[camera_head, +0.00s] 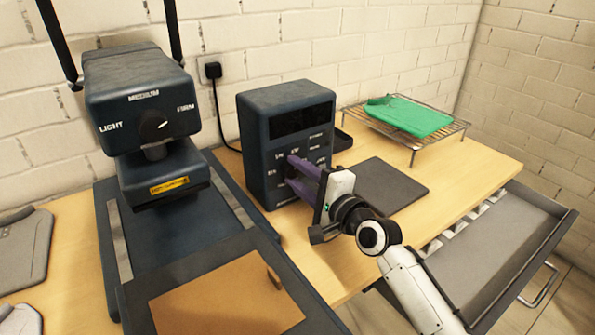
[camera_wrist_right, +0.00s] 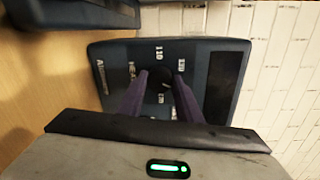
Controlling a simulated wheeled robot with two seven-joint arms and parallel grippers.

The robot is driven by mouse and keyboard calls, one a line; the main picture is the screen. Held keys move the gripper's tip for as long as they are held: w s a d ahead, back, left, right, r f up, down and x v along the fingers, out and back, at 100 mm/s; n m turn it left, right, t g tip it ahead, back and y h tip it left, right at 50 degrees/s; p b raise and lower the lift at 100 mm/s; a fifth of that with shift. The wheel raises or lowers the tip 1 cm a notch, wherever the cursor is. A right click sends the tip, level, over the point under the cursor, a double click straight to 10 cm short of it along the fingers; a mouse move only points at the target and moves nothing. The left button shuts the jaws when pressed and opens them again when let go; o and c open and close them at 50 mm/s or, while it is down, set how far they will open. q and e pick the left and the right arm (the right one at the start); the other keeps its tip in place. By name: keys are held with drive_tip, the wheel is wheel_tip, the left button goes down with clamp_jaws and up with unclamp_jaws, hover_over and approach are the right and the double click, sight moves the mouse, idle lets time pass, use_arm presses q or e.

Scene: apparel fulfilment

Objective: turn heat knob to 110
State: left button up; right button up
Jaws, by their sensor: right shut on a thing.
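The heat knob (camera_wrist_right: 160,84) is a dark round dial on the front of the dark blue control box (camera_head: 255,126). Number labels ring the knob, with one reading about 110 in the right wrist view. In the head view the knob is mostly hidden behind my right gripper (camera_head: 292,166). The two purple fingers of my right gripper, also in the right wrist view (camera_wrist_right: 160,82), reach the panel and are shut on the knob, one on each side. The knob's exact setting is hard to read. My left gripper is not in view.
A heat press with a LIGHT–MEDIUM–FIRM dial (camera_head: 153,125) stands left of the box. A dark mat (camera_head: 385,186) lies right of it. A green folded garment (camera_head: 408,115) rests on a wire rack (camera_head: 440,133). An open drawer (camera_head: 495,245) juts out at the right.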

drive_tip(key=n, duration=0.2)
drive_tip(key=shift+n, duration=0.3)
drive_tip(key=n+p, duration=0.1)
drive_tip(key=n, duration=0.1)
drive_tip(key=shift+n+h, duration=0.3)
drive_tip(key=n, duration=0.2)
drive_tip(key=shift+n, duration=0.3)
drive_tip(key=n+p, duration=0.1)
drive_tip(key=n, duration=0.2)
drive_tip(key=shift+f+t, duration=0.1)
drive_tip(key=shift+t, duration=0.2)
drive_tip(key=n, duration=0.5)
drive_tip(key=shift+n+p, duration=0.3)
drive_tip(key=shift+p, duration=0.05)
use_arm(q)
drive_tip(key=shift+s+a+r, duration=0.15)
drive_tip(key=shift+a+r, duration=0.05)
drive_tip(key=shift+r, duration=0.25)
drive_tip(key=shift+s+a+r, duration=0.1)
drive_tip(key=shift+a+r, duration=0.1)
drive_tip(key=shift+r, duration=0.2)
use_arm(e)
drive_tip(key=n, duration=0.4)
drive_tip(key=shift+f+n+t, duration=0.1)
drive_tip(key=shift+n+t, duration=0.3)
drive_tip(key=o, duration=1)
